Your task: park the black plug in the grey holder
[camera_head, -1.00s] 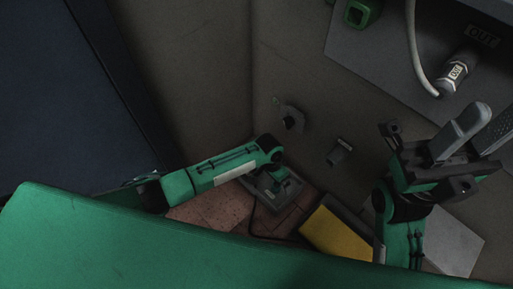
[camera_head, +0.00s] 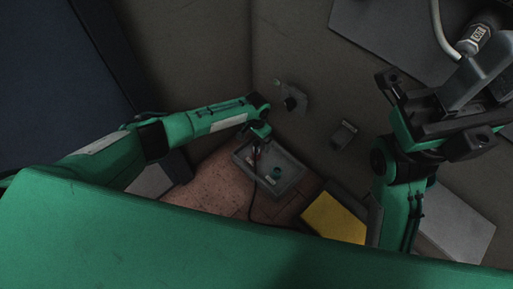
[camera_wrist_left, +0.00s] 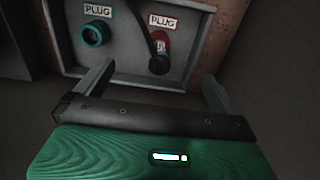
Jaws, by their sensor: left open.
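The black plug (camera_wrist_left: 159,64) sits at the red-ringed socket of a grey panel (camera_wrist_left: 120,70) in the left wrist view, with a dark cable running up from it. My left gripper (camera_wrist_left: 157,76) is open, its two fingers apart on either side of the plug and not closed on it. In the head view my left gripper (camera_head: 258,132) is over the edge of the panel (camera_head: 293,180). A small grey block (camera_head: 343,135) and a grey angular piece with a dark opening (camera_head: 292,98) lie to its right; either may be the grey holder. My right gripper (camera_head: 480,78) is at the right; its jaw gap is unclear.
A teal-ringed socket (camera_wrist_left: 95,33) is beside the plug. A yellow-topped block (camera_head: 333,218) stands right of the panel. A labelled cylinder with a pale cable (camera_head: 478,38) is at the upper right. Brown surface between the panel and cylinder is mostly clear.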

